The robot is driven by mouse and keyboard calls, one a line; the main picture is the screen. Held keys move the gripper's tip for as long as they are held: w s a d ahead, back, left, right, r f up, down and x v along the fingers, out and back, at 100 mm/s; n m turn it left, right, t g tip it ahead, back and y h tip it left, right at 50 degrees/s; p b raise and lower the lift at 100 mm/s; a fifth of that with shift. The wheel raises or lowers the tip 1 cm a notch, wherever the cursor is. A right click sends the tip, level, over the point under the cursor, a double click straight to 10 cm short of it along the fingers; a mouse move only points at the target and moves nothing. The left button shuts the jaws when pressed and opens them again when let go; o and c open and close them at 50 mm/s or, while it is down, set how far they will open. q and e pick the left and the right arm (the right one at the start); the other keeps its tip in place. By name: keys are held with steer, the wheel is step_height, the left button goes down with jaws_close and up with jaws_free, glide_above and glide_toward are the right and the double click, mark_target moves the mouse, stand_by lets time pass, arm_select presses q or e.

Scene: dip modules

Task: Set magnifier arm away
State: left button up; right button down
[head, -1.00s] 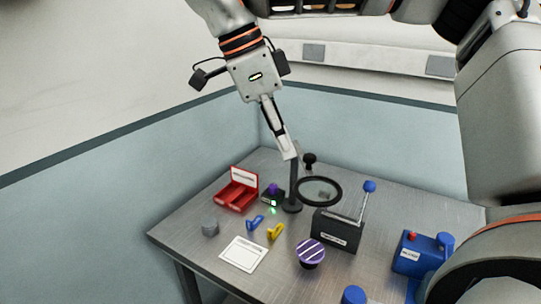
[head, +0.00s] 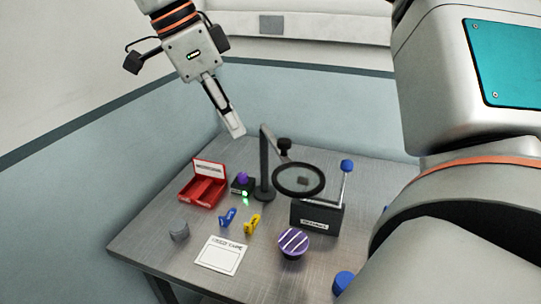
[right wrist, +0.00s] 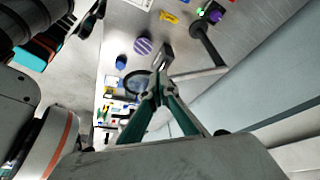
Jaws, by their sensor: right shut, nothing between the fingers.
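The magnifier is a dark post (head: 264,165) on a round base, with a jointed arm carrying a black-ringed lens (head: 299,180). A black knob (head: 284,144) sits at the arm's joint. My right gripper (head: 236,131) is shut and empty, just left of the post top and apart from it in the head view. In the right wrist view, the lens ring (right wrist: 137,82) shows beyond the shut fingertips (right wrist: 160,88). My left gripper is not in view.
The metal table (head: 150,235) holds a red tray (head: 207,189), a purple-topped module with a green light (head: 243,185), blue (head: 228,217) and yellow (head: 253,223) pieces, a white card (head: 221,255), a striped purple knob (head: 292,243) and a lever box (head: 317,219).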

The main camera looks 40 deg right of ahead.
mark_target(282, 147)
arm_select(q)
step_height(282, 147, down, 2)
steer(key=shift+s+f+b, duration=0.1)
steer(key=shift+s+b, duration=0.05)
steer(key=shift+b, duration=0.4)
arm_select(e)
steer(key=s+d+f, duration=0.3)
steer(key=d+f, duration=0.3)
steer(key=f, duration=0.1)
steer(key=shift+d+f, duration=0.25)
steer(key=shift+f, duration=0.15)
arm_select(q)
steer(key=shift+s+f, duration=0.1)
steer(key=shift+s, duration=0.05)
